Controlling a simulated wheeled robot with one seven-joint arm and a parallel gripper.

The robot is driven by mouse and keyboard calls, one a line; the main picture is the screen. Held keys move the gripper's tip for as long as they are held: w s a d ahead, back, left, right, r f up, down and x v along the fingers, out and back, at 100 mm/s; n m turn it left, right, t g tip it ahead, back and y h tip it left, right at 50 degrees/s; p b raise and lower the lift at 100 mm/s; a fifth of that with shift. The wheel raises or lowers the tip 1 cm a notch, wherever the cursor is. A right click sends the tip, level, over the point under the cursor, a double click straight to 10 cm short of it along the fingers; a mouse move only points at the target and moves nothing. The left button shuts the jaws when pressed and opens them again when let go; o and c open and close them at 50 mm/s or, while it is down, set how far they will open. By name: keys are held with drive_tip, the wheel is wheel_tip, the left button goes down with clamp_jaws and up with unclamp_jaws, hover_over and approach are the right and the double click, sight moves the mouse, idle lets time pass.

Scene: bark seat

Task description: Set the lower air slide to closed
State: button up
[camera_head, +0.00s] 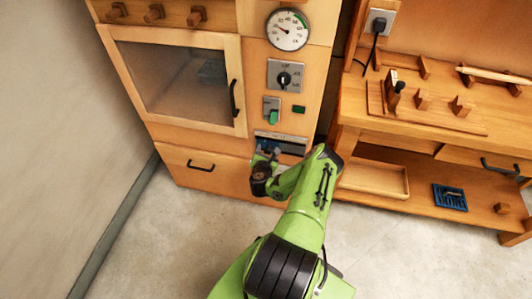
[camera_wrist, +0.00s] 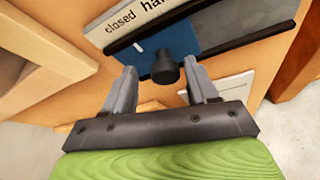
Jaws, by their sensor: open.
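The lower air slide is a blue plate (camera_wrist: 185,42) with a black knob (camera_wrist: 164,70) on it, set in a dark rail below a label strip (camera_wrist: 135,20) in the wrist view. The words "closed" and part of "half" can be read on the strip. A short white mark on the blue plate sits near "closed"; I cannot tell whether it lines up exactly. My gripper (camera_wrist: 162,78) is open, with one finger on each side of the knob and no clear contact. In the head view my gripper (camera_head: 268,160) hides much of the slide (camera_head: 264,144) low on the panel.
Above the slide are a green switch (camera_head: 271,115), a rotary knob (camera_head: 284,79) and a round gauge (camera_head: 288,30). A glass door (camera_head: 180,75) and a drawer (camera_head: 205,170) lie to the left. A workbench (camera_head: 430,140) stands to the right. The floor in front is clear.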

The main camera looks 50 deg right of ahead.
drive_tip(key=shift+s+a+r, duration=0.1)
drive_tip(key=shift+a, duration=0.25)
drive_tip(key=p+v, duration=1)
drive_tip(key=v, duration=0.5)
drive_tip(key=shift+r, duration=0.15)
